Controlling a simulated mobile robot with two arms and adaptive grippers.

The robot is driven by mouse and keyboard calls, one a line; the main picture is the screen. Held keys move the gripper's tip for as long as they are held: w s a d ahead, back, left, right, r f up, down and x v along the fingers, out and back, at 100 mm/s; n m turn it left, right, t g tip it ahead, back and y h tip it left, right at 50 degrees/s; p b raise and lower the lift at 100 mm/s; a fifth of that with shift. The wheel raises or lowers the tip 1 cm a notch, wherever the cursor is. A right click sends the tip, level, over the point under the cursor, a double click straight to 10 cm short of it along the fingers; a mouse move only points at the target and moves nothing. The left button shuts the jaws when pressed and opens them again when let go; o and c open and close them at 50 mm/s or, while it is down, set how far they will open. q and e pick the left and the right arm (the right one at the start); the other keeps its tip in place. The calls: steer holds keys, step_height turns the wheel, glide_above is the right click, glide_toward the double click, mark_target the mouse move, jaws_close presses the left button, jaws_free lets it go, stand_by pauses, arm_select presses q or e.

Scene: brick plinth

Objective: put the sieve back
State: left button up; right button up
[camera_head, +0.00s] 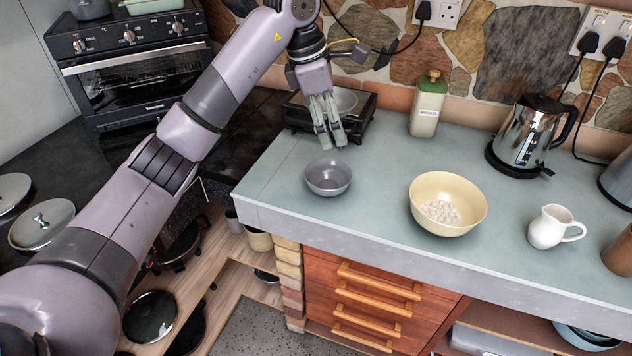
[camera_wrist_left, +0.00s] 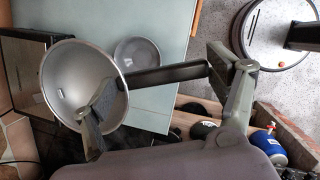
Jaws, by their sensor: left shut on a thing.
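The sieve (camera_wrist_left: 62,70) shows as a shiny metal bowl shape in the left wrist view, with a dark handle-like bar (camera_wrist_left: 165,77) running between my fingers. My left gripper, also in the wrist view (camera_wrist_left: 160,80), is shut on the sieve. I cannot tell whether the sieve touches the stand. My right gripper is not in view.
A grey bowl (camera_head: 328,177) stands just in front of the gripper. A cream bowl (camera_head: 425,219) with white pieces, a white jug (camera_head: 548,228), a kettle (camera_head: 527,135) and a green-topped bottle (camera_head: 428,105) are on the counter (camera_head: 300,210). An oven (camera_head: 140,85) is at left.

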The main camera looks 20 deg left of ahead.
arm_select(q)
step_height(320, 180, down, 18)
steer(key=p, duration=0.4)
steer(key=shift+d, duration=0.1)
steer(key=shift+f, duration=0.25)
steer(key=shift+f+b, duration=0.5)
steer(key=shift+b, duration=0.05)
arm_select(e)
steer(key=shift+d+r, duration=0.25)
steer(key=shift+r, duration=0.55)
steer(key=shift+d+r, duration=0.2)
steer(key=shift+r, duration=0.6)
arm_select(q)
steer(key=o, duration=1.8)
steer(key=shift+r, duration=0.1)
steer(key=shift+o, duration=0.4)
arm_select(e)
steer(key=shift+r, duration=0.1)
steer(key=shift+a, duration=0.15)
arm_select(q)
steer(key=shift+r, duration=0.1)
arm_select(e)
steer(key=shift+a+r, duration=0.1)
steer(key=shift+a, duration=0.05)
